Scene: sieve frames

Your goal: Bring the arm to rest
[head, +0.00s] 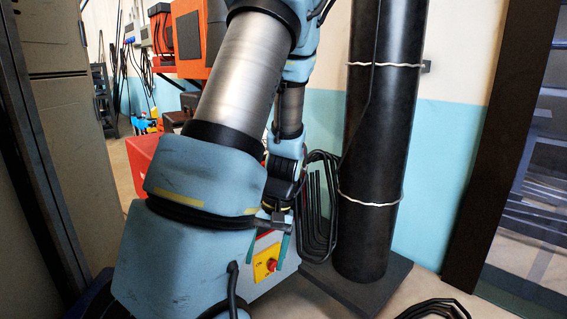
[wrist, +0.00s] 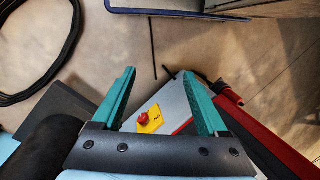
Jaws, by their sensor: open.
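My arm hangs down through the middle of the head view, bent, with its blue and metal links close to the camera. My gripper (head: 266,256) is low in the middle, pointing down. Its two teal fingers are apart in the wrist view (wrist: 158,76), with nothing held between them. Behind the fingers is a pale surface with a yellow plate and a red button. I cannot tell whether the fingers touch it.
A black upright cylinder (head: 380,150) stands on a dark plate (head: 352,291) just right of my gripper. Black cables (head: 318,205) hang between them. A cable coil (wrist: 30,70) lies on the floor. A grey cabinet (head: 62,110) stands left. A dark-framed rack (head: 510,150) stands right.

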